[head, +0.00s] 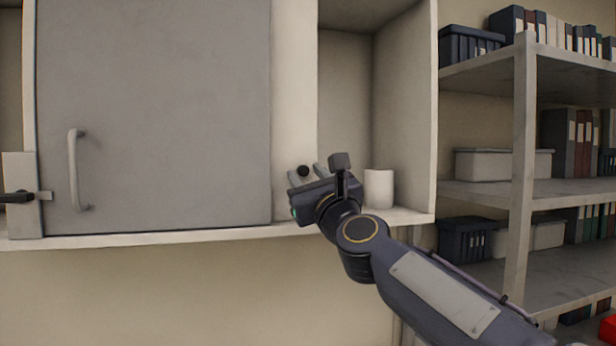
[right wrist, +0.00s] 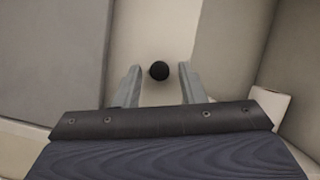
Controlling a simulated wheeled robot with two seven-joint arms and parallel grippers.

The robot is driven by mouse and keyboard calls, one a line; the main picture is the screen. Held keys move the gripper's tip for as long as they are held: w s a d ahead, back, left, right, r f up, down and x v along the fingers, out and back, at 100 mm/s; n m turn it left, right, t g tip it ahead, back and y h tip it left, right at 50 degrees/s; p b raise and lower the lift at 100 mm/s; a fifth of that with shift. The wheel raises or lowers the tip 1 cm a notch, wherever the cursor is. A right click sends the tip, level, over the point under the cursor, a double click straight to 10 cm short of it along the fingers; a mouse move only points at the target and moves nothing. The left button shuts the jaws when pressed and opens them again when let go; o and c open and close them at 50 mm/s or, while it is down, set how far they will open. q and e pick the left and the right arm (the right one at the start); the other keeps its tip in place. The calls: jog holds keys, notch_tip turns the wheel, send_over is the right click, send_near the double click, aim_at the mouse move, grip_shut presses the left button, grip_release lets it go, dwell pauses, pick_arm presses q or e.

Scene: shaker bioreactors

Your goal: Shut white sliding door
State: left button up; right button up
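The white sliding door (head: 293,90) shows as a pale strip to the right of the grey door (head: 150,110). Its left part is hidden behind the grey door. A round black knob (head: 303,171) sits low on the white door. To the right of its edge the cabinet stands open. My right gripper (head: 306,174) is at the knob. In the right wrist view the knob (right wrist: 159,70) appears between the tips of the two spread grey fingers (right wrist: 159,80), with a gap on each side. The fingers do not grip it. My left gripper is not in view.
A white cylinder (head: 379,188) stands in the open compartment, just right of my right gripper. The grey door has a vertical handle (head: 76,170). A pale plate with a dark lever (head: 18,197) is at the far left. A shelf rack (head: 524,150) with boxes and binders stands right.

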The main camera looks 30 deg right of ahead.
grip_shut()
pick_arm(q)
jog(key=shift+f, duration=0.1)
pick_arm(e)
jog(key=shift+d, duration=0.1)
